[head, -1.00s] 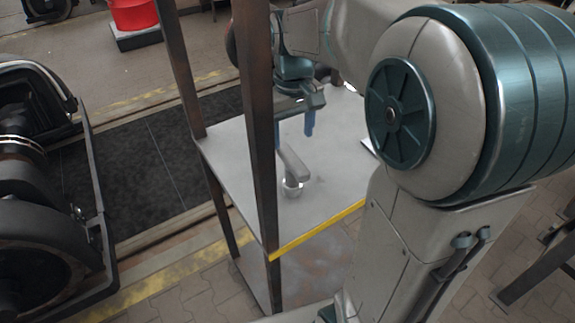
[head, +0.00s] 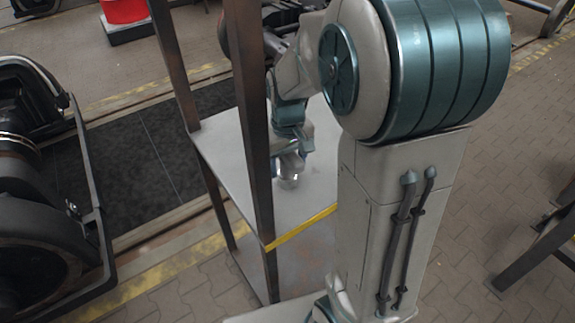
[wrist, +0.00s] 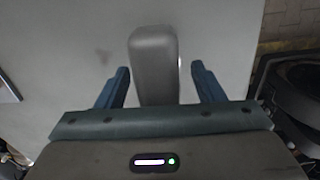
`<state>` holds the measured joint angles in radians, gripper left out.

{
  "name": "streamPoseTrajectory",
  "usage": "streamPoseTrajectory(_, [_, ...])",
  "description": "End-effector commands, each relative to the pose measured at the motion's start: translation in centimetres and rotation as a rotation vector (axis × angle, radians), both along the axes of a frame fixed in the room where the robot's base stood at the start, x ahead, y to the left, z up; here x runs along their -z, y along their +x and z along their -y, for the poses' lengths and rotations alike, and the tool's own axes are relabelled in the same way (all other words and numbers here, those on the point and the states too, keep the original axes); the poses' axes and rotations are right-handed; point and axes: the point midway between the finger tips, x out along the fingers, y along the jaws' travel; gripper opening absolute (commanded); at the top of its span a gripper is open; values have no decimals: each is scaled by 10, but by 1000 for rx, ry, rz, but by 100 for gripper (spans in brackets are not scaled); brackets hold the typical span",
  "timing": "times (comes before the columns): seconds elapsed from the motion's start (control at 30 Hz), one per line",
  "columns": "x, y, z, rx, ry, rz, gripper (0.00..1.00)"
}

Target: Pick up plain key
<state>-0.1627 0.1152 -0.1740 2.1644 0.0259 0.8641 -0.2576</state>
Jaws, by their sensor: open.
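The plain key, a grey rounded bar, shows in the wrist view (wrist: 153,58) between my fingers. In the head view the key (head: 288,161) is partly hidden below my gripper. A small round silvery thing (head: 290,182) is at its lower end on the grey shelf. My gripper (wrist: 161,69) is open, with one blue finger on each side of the key and gaps showing. In the head view the gripper is low over the shelf, and its fingertips are hard to make out. I cannot tell how deep the fingers reach.
The grey shelf (head: 228,140) has a yellow front edge (head: 303,226) and dark upright posts (head: 247,110) close to my arm. A bogie with wheels (head: 30,200) stands at the left. A red bucket (head: 124,10) is at the back. The shelf surface around the key looks mostly clear.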

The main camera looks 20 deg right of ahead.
Motion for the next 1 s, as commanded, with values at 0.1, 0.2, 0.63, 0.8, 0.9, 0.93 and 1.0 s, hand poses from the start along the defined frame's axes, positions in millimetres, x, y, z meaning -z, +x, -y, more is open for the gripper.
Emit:
streamPoseTrajectory(0.1, [0,0,0,0,0,0,62])
streamPoseTrajectory(0.2, [0,0,0,0,0,0,34])
streamPoseTrajectory(0.63, [-3,1,0,0,1,3,0])
streamPoseTrajectory(0.8, [-17,1,0,1,1,6,0])
streamPoseTrajectory(0.9, [-33,1,0,1,2,7,0])
streamPoseTrajectory(0.93, [-39,2,0,1,1,8,0])
streamPoseTrajectory(1.0, [-48,0,11,6,0,6,0])
